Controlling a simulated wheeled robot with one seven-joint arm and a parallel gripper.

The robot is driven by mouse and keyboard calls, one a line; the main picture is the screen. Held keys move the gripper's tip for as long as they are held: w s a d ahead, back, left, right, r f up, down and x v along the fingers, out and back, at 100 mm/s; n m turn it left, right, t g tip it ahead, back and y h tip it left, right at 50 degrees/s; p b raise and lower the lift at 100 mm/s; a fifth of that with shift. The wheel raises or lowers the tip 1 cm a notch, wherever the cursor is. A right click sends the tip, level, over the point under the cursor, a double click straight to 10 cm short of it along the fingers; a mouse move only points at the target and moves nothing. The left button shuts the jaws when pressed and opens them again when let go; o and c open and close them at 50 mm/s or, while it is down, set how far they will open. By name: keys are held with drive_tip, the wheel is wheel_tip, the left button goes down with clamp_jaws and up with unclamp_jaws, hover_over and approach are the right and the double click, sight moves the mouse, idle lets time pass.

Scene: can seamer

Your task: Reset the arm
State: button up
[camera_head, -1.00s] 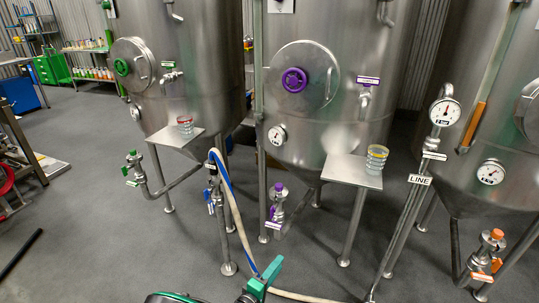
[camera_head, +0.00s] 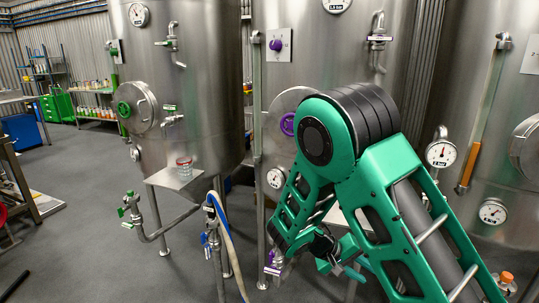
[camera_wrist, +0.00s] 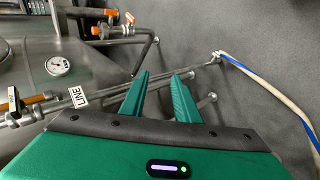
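My green arm rises in front of the middle tank in the head view, bent at an elbow with a black ribbed joint. Its end hangs low, partly hidden behind my own arm links. In the wrist view my gripper (camera_wrist: 162,92) shows two green fingers standing apart with nothing held between them. Floor and a metal pipe show beyond the fingers.
Steel tanks (camera_head: 215,85) stand behind the arm. A small shelf (camera_head: 160,180) with a glass (camera_head: 184,167) juts from the left tank. A hose (camera_head: 228,240) hangs near it. A LINE sign (camera_wrist: 78,96) marks piping. Floor at left is mostly clear.

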drive_tip(key=s+d+r+m+g+y, duration=0.35)
drive_tip(key=s+d+r+y, duration=0.25)
drive_tip(key=s+d+r, duration=0.7)
drive_tip(key=s+r+m+t+y, duration=0.1)
drive_tip(key=s+r+y, duration=0.1)
drive_tip(key=s, duration=0.6)
drive_tip(key=s+r+m+t+y, duration=0.1)
drive_tip(key=s+r+m, duration=0.1)
drive_tip(key=s, duration=0.7)
drive_tip(key=shift+r+y, duration=0.15)
drive_tip(key=shift+y, duration=0.25)
drive_tip(key=shift+t, duration=0.25)
drive_tip(key=shift+w+f, duration=0.25)
drive_tip(key=shift+w, duration=0.3)
